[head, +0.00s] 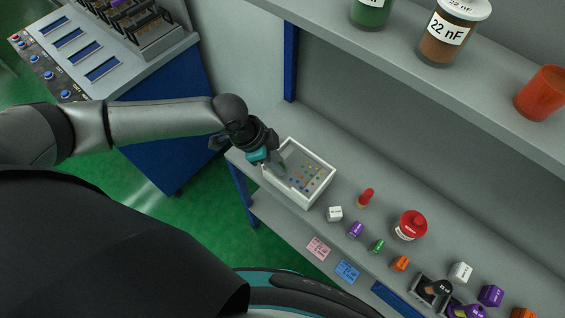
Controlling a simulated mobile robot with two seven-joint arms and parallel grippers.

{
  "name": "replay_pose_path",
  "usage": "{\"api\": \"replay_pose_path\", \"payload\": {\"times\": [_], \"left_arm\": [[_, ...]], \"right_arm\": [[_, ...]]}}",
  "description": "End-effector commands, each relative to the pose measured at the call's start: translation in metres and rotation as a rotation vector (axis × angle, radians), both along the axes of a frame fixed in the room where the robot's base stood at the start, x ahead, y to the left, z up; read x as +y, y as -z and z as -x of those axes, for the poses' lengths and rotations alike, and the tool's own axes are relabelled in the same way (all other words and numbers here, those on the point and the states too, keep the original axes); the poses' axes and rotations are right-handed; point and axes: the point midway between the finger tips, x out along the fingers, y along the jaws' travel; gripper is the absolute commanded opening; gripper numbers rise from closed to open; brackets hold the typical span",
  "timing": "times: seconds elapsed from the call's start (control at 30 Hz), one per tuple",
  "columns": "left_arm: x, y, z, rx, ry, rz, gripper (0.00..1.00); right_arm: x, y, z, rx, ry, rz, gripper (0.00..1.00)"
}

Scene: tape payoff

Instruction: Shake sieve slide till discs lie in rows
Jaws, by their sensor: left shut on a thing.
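The sieve slide (325,192) is a white-rimmed square tray with a grey floor, on the left end of the grey bench. Several small coloured discs, yellow, blue, orange and red among them, lie on its floor; they look spread in a loose grid, too small to tell if every one is in a row. My left gripper (277,164) reaches in from the left and is shut at the tray's upper left wall, seemingly on the sieve slide. Its fingertips partly hide that corner. My right gripper is not in view.
A white cube (335,213), a red-topped stamp (366,198), a red round container (410,225) and small coloured blocks stand right of the tray. A shelf with jars (455,30) overhangs the bench at the upper right. The bench's front edge lies close to the tray.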

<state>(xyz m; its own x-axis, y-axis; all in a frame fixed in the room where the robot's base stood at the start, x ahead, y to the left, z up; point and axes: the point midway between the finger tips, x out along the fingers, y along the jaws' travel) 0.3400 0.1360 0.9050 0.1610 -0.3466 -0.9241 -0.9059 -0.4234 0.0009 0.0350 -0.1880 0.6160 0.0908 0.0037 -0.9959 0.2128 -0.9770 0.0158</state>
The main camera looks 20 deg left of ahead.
Motion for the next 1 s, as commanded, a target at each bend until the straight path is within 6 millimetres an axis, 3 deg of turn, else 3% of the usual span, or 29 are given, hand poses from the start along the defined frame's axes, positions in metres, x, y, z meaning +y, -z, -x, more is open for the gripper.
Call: {"api": "replay_pose_path", "payload": {"times": [0.17,0.2,0.3,0.67,0.77,1.0], "left_arm": [[-0.001,0.0,0.0,0.0,0.0,0.001,0.0],[-0.001,0.0,0.0,0.0,0.0,0.001,0.31],[-0.001,0.0,0.0,0.0,0.0,0.001,0.39],[0.003,-0.008,0.001,-0.002,-0.001,0.0,0.39],[0.009,-0.022,0.003,-0.002,0.0,-0.002,0.39],[0.028,-0.075,0.013,-0.003,-0.001,-0.003,0.39]], "right_arm": [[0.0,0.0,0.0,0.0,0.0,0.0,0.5],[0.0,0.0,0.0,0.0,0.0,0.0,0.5],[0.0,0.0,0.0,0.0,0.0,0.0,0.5],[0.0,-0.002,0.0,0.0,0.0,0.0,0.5],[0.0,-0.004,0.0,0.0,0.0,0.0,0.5],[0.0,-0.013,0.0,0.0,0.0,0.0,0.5]]}}
